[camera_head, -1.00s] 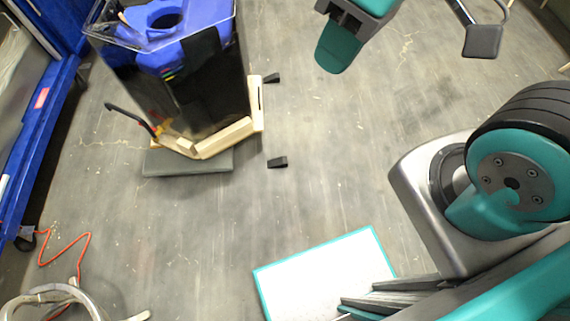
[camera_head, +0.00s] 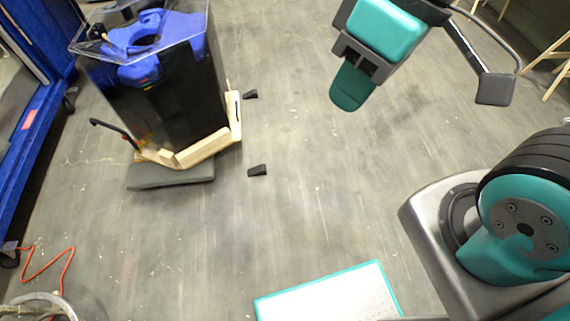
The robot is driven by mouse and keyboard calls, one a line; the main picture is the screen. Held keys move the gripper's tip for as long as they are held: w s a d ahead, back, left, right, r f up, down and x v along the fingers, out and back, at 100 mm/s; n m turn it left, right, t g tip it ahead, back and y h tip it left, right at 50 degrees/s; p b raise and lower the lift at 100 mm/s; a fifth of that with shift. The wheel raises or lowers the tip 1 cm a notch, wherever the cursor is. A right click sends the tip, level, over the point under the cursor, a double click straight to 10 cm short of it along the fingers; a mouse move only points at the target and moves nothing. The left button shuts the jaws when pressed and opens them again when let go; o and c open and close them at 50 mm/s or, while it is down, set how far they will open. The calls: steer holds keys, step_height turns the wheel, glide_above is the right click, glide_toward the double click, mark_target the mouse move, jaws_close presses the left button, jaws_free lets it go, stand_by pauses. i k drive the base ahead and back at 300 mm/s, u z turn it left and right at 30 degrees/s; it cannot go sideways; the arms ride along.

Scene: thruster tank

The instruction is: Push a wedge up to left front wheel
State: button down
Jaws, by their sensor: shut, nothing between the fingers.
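Two small black wedges lie on the grey floor to the right of the tank stand: a far one (camera_head: 251,94) and a near one (camera_head: 258,170). Both are apart from the stand. The tank (camera_head: 160,95), dark with a blue top, stands on a base with light wooden beams (camera_head: 203,147). No wheel of it can be made out. My gripper (camera_head: 351,92) is at the upper middle, shut and empty, to the right of both wedges and apart from them. Its height above the floor is hard to tell.
A grey mat (camera_head: 170,173) lies at the stand's near side. A blue rack (camera_head: 30,100) is at the left, with an orange cord (camera_head: 50,262) below. The floor between wedges and gripper is clear.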

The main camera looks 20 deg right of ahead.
mark_target(261, 169)
steer(key=z, duration=0.4)
steer(key=i, duration=1.1)
steer(key=u, duration=0.7)
